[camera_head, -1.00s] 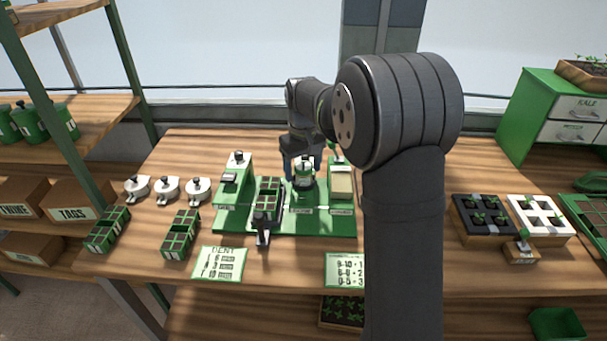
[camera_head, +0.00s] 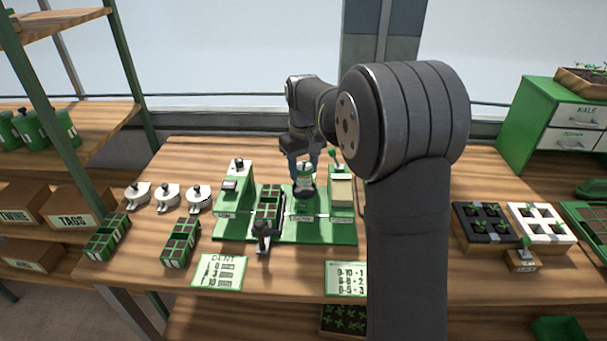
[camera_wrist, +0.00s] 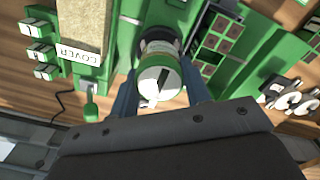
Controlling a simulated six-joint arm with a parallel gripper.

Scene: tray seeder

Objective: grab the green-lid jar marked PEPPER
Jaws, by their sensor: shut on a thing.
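My gripper (camera_head: 304,163) is at the middle station of the green seeder (camera_head: 335,234). Its blue fingers are shut on a small jar (camera_head: 305,174), one finger on each side.
A cell tray (camera_head: 268,208) stands in the seeder left of the jar, and a COVER box (camera_wrist: 82,25) is on the other side. Three white discs (camera_head: 167,188) lie at left. Green jars (camera_head: 30,127) stand on the left shelf. Planted trays (camera_head: 485,238) are at right.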

